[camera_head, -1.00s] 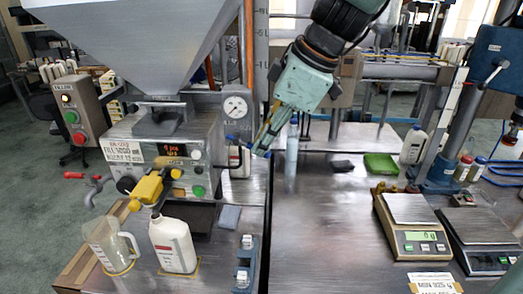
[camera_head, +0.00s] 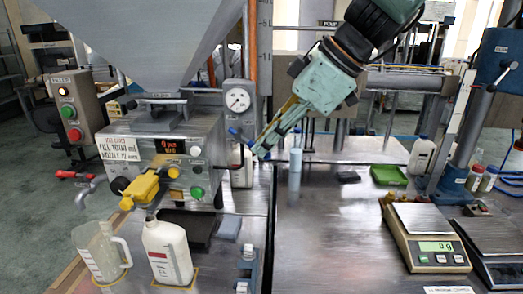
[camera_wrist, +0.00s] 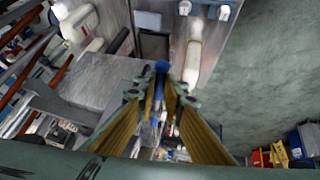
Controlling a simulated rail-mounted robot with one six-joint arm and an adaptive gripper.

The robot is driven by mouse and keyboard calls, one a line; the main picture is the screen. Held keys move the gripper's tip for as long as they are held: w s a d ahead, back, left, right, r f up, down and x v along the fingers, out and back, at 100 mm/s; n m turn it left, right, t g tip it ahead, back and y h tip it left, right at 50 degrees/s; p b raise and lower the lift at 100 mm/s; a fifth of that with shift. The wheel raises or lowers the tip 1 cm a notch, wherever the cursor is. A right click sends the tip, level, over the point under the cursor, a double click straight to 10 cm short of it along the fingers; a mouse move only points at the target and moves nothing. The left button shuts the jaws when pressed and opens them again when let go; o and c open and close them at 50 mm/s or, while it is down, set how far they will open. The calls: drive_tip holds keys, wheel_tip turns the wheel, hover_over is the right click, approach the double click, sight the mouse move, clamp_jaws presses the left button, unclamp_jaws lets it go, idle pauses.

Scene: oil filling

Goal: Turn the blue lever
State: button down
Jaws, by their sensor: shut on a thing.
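The blue lever (camera_head: 239,135) is beside the filling machine's right side, below the round gauge, in the head view. My gripper (camera_head: 260,148) reaches down to it from the upper right, with its fingers shut on the lever's end. In the wrist view the lever's blue round end (camera_wrist: 161,67) shows between the tips of my gripper (camera_wrist: 161,88). The fingers hide part of the lever.
The filling machine (camera_head: 205,140) has a yellow nozzle (camera_head: 140,188) on its front. A clear jug (camera_head: 100,252) and a white bottle (camera_head: 168,250) stand below it. A pale blue bottle (camera_head: 295,165) stands close right of my gripper. Scales (camera_head: 432,246) stand at the right.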

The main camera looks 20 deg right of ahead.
drive_tip(key=shift+s+f+b, duration=0.15)
drive_tip(key=shift+f+b, duration=0.25)
drive_tip(key=shift+b, duration=0.2)
drive_tip(key=c, duration=2.7)
unclamp_jaws()
drive_tip(key=shift+d, duration=0.15)
drive_tip(key=shift+r, duration=0.15)
drive_tip(key=shift+r+p, duration=0.2)
drive_tip(key=shift+p, duration=0.25)
drive_tip(key=shift+r+g+h+p, duration=0.8)
drive_tip(key=shift+h+p, duration=0.4)
drive_tip(key=shift+p, duration=4.6)
